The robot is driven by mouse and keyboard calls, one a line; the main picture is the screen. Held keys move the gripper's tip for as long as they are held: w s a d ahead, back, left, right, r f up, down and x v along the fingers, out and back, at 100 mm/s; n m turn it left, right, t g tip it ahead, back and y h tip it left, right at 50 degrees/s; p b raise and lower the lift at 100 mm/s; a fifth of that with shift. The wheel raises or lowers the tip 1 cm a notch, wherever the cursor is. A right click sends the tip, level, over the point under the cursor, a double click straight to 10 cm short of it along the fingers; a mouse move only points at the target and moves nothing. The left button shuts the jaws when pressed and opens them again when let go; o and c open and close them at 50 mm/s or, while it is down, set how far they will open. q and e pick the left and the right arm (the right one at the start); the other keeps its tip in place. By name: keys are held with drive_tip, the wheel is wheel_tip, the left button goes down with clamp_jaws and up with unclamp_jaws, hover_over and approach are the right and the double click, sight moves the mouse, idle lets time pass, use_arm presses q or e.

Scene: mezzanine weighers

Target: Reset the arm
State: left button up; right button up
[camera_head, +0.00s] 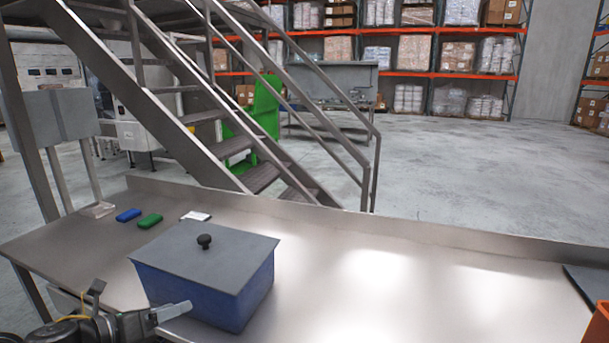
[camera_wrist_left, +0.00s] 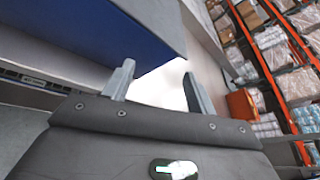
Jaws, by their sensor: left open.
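My left gripper (camera_head: 136,300) is at the lower left of the head view, in front of the near left side of a blue box. It is open, and its two fingers (camera_wrist_left: 158,72) stand apart with nothing between them in the left wrist view. The blue box (camera_head: 205,297) stands on the metal table, with a grey lid (camera_head: 205,262) and a black knob (camera_head: 204,241) on top. The blue box also shows close by in the left wrist view (camera_wrist_left: 110,30). My right gripper is not in view.
On the metal table (camera_head: 400,270), a blue block (camera_head: 128,215), a green block (camera_head: 150,220) and a white card (camera_head: 196,216) lie behind the box. A dark panel (camera_head: 590,285) and an orange bin (camera_head: 599,325) are at the right. The middle is clear. Metal stairs (camera_head: 230,147) stand beyond.

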use_arm(q)
drive_tip(key=s+d+f+n+y, duration=0.2)
drive_tip(key=s+d+f+n, duration=0.1)
drive_tip(key=f+n, duration=0.4)
drive_tip(key=s+d+f+n+y, duration=0.25)
drive_tip(key=f+n, duration=0.25)
drive_tip(key=n, duration=0.4)
drive_tip(key=s+a+f+n+g+y, duration=0.1)
drive_tip(key=s+f+n+g, duration=0.25)
drive_tip(key=s+n, duration=0.35)
drive_tip(key=s+a+f+n+g+y, duration=0.1)
drive_tip(key=s+f+n+g+y, duration=0.1)
drive_tip(key=s+f+n, duration=0.5)
drive_tip(key=s+f+n+g+y, duration=0.1)
drive_tip(key=s+f+n+g, duration=0.3)
drive_tip(key=s, duration=0.5)
wheel_tip(320, 180, down, 26)
drive_tip(key=s, duration=0.2)
drive_tip(key=s+a+f, duration=0.2)
drive_tip(key=s+f, duration=0.5)
drive_tip(key=s+a+f, duration=0.2)
drive_tip(key=s+f, duration=0.5)
drive_tip(key=s, duration=0.1)
drive_tip(key=shift+a+g+p, duration=0.35)
drive_tip(key=shift+g, duration=0.1)
